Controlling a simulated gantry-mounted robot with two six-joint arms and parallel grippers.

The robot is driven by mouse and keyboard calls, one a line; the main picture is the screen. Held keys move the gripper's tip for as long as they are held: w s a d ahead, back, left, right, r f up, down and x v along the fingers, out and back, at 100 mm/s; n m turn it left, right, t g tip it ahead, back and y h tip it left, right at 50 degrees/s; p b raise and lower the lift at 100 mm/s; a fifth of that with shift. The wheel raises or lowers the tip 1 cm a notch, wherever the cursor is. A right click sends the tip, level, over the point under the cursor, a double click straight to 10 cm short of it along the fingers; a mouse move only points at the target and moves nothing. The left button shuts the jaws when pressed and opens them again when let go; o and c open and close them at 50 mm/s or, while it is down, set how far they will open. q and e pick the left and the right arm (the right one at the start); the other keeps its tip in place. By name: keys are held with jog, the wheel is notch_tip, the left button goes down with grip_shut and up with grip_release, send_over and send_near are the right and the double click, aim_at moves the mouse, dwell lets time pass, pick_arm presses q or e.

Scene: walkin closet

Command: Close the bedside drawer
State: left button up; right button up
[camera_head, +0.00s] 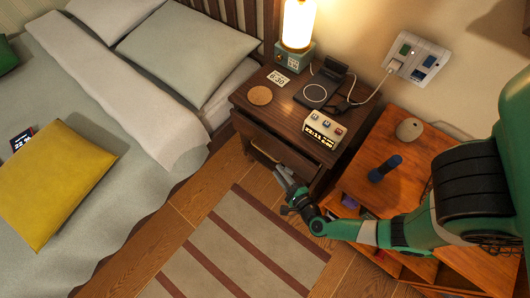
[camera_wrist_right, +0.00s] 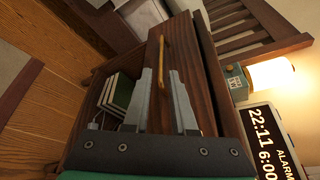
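The dark wooden nightstand (camera_head: 330,158) stands beside the bed, and its top drawer (camera_head: 285,150) appears partly pulled out. The drawer front (camera_wrist_right: 158,52) with its light bar handle (camera_wrist_right: 163,62) also shows in the right wrist view. A dark gap runs between the drawer front and the nightstand body there. My right gripper (camera_head: 282,176) is in front of the drawer, near its right part. Its two fingers (camera_wrist_right: 160,76) are apart, pointing at the drawer front, with nothing between them. I cannot tell whether they touch it. My left gripper is not in view.
A lit lamp (camera_head: 297,28), an alarm clock (camera_head: 325,129), a coaster (camera_head: 260,95) and a charger stand on the nightstand. Books (camera_wrist_right: 120,92) sit in its lower shelf. An orange cabinet (camera_head: 405,160) stands at right. The striped rug (camera_head: 240,245) is clear.

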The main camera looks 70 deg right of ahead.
aim_at(265, 153)
jog(key=b+x, duration=0.4)
jog(key=x, duration=0.6)
jog(key=shift+d+f, duration=0.1)
jog(key=shift+d, duration=0.25)
jog(key=shift+w+d+b, duration=0.25)
jog(key=shift+w+b, duration=0.05)
jog(key=shift+w, duration=0.1)
grip_shut()
dwell(0.4)
